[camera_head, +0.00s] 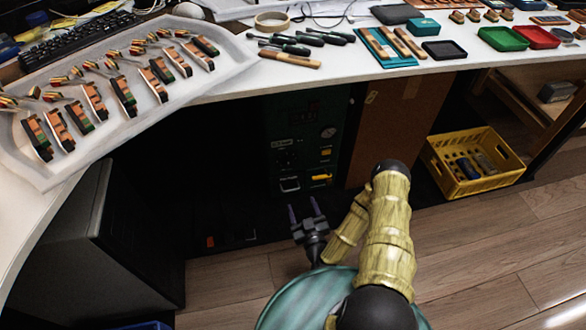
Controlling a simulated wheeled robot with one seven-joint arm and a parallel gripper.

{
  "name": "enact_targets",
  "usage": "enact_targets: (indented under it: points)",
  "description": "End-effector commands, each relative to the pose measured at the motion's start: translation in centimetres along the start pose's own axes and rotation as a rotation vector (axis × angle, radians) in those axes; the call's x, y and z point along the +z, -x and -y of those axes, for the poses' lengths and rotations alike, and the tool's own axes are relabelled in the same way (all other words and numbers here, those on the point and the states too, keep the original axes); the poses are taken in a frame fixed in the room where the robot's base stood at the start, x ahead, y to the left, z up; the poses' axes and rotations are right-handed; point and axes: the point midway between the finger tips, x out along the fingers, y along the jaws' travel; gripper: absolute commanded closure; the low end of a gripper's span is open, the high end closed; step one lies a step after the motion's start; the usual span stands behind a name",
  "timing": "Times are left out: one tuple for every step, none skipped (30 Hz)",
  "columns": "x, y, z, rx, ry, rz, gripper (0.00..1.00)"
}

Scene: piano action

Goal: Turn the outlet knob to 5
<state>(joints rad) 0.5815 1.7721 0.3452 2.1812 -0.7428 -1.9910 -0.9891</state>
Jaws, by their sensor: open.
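A dark green unit (309,146) stands in the shadow under the desk. Its front carries a small round gauge (328,132), some small dark controls (287,157) at its left and a yellow part (321,178) low down. I cannot tell which control is the outlet knob, and no number or setting can be read. My gripper (304,205) is open and empty. In the picture its two fingers point up toward the unit and lie below its front. They appear apart from it.
The white desk (225,88) overhangs the unit and holds piano parts and tools. A brown panel (390,118) stands right of the unit. A yellow crate (470,190) sits on the floor at the right. A dark cabinet (95,250) stands at the left.

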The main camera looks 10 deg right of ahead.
Motion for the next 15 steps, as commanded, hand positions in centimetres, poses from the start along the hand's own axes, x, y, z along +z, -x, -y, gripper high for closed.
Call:
enact_targets:
  points:
    - [0.2,-0.4,0.0,0.002,0.001,-0.002,0.40]
    - [0.2,-0.7,-0.1,0.003,0.002,-0.002,0.40]
    - [0.3,-1.2,-0.2,0.005,0.002,-0.002,0.40]
    - [0.3,-1.6,-0.4,0.009,0.002,-0.003,0.40]
    - [0.4,-2.0,-0.5,0.012,0.002,-0.002,0.40]
    - [0.4,-2.6,-0.7,0.014,0.001,-0.001,0.40]
    - [0.5,-3.1,-0.8,0.017,0.001,-0.002,0.40]
    - [0.5,-3.7,-0.8,0.018,0.001,-0.001,0.40]
    - [0.6,-4.4,-0.9,0.020,0.002,0.000,0.40]
    - [0.6,-4.9,-1.0,0.020,0.001,-0.001,0.40]
    - [0.5,-5.5,-1.0,0.021,0.002,-0.001,0.40]
    - [0.6,-6.2,-1.1,0.021,0.002,0.000,0.40]
    - [0.6,-6.7,-1.1,0.021,0.002,0.000,0.40]
    - [0.6,-7.2,-1.1,0.021,0.002,0.000,0.40]
    - [0.6,-7.9,-1.1,0.021,0.002,0.000,0.40]
